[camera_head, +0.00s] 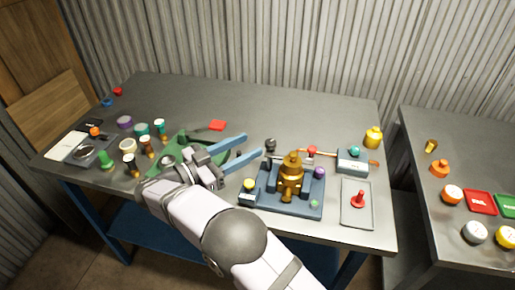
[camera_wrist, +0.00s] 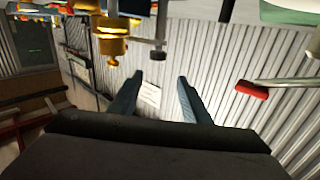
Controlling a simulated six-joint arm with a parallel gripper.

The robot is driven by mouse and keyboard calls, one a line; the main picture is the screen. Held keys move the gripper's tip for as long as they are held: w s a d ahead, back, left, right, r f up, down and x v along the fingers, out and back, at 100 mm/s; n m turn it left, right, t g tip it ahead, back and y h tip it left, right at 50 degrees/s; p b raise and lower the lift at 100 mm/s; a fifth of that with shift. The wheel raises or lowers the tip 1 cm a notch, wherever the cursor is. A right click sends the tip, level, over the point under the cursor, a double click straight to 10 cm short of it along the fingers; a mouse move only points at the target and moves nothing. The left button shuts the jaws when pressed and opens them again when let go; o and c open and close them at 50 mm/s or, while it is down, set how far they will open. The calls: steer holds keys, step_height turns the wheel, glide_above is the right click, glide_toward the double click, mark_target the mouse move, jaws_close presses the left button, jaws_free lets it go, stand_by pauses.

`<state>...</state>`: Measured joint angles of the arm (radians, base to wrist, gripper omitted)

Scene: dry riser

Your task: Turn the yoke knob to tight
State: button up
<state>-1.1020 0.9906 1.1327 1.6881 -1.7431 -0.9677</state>
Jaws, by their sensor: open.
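A brass valve body (camera_head: 290,178) stands upright on a dark blue base (camera_head: 262,201) right of the table's middle. A dark grey round knob (camera_head: 270,145) is at the back left of the valve; I cannot tell for sure that it is the yoke knob. My gripper (camera_head: 252,146) is open and empty, its two blue fingers pointing right, just left of the dark knob. In the wrist view, the fingers (camera_wrist: 159,78) are apart with nothing between them. The brass valve (camera_wrist: 112,42) and dark knob (camera_wrist: 157,55) show above them.
A yellow knob (camera_head: 249,184) and a purple ball (camera_head: 319,172) are on the base. A grey box (camera_head: 352,160) and a tray (camera_head: 348,217) with a red-handled piece (camera_head: 359,199) stand right.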

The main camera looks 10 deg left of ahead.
step_height(320, 180, up, 4)
steer(key=s+d+n+t+y+p, duration=0.1)
steer(key=s+n, duration=0.1)
steer(key=s, duration=0.1)
steer(key=n+t+y, duration=0.2)
steer(key=n+y, duration=0.1)
glide_toward(267, 145)
steer(key=shift+w+d+r, duration=0.2)
steer(key=shift+w+d, duration=0.3)
steer(key=shift+d, duration=0.25)
steer(key=shift+m, duration=0.6)
steer(key=shift+a+f+p+x, duration=0.15)
steer(key=shift+p+x, duration=0.45)
steer(key=shift+x, duration=1.25)
steer(key=shift+a+f+p+x, duration=0.1)
steer(key=shift+a+p+x, duration=0.3)
steer(key=shift+x, duration=1.4)
steer(key=shift+w+d, duration=0.15)
steer(key=shift+w, duration=0.05)
steer(key=c, duration=1)
